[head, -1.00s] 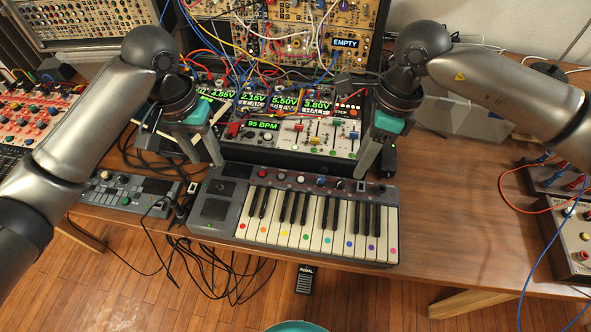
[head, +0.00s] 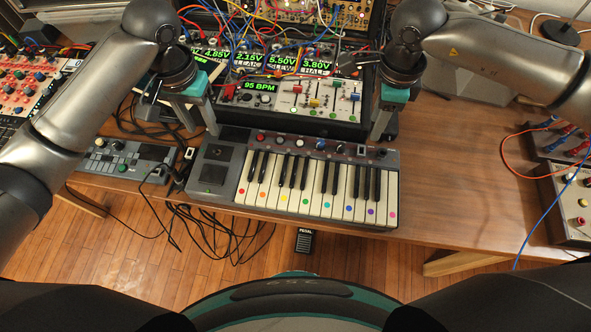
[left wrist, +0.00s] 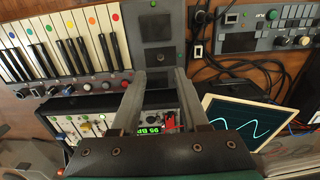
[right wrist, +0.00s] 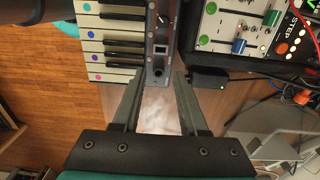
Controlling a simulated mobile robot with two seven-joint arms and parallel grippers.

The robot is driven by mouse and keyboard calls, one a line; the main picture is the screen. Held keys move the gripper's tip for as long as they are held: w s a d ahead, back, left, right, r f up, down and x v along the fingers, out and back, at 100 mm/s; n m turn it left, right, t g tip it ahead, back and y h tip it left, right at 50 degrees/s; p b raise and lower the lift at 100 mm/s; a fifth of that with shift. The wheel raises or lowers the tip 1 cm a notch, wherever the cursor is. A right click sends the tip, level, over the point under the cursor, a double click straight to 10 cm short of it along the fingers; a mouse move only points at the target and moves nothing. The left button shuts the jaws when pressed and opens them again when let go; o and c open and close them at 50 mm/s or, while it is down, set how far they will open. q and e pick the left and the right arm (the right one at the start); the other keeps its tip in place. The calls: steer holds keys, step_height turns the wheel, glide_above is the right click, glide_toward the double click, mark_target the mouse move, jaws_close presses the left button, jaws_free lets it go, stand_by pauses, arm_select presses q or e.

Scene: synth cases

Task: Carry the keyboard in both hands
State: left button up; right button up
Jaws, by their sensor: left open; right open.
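The keyboard (head: 293,183) is grey with cream and black keys and coloured dots. It lies flat along the front edge of the wooden table, and its keys also show in the left wrist view (left wrist: 75,45) and the right wrist view (right wrist: 112,40). My left gripper (head: 203,133) is open and empty above the keyboard's back left part, by the speaker panel. Its two fingers (left wrist: 160,75) point at that panel. My right gripper (head: 378,139) is open and empty at the keyboard's back right corner. Its fingers (right wrist: 158,82) reach toward the end panel. I cannot tell whether either touches it.
A synthesizer rack (head: 295,100) with cables stands close behind the keyboard. A small grey controller (head: 125,158) lies to the left, with black cables hanging off the edge. A pedal (head: 304,240) is on the floor.

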mark_target(214, 151)
arm_select(q)
step_height(214, 151, down, 9)
steer(key=shift+f, duration=0.2)
arm_select(e)
step_height(214, 151, down, 9)
steer(key=shift+f, duration=0.2)
arm_select(q)
steer(key=c, duration=0.7)
arm_select(e)
jaws_close()
arm_select(q)
jaws_close()
steer(key=shift+w+r, duration=0.15)
steer(key=shift+r, duration=0.05)
arm_select(e)
steer(key=shift+w+r, duration=0.15)
steer(key=shift+r, duration=0.05)
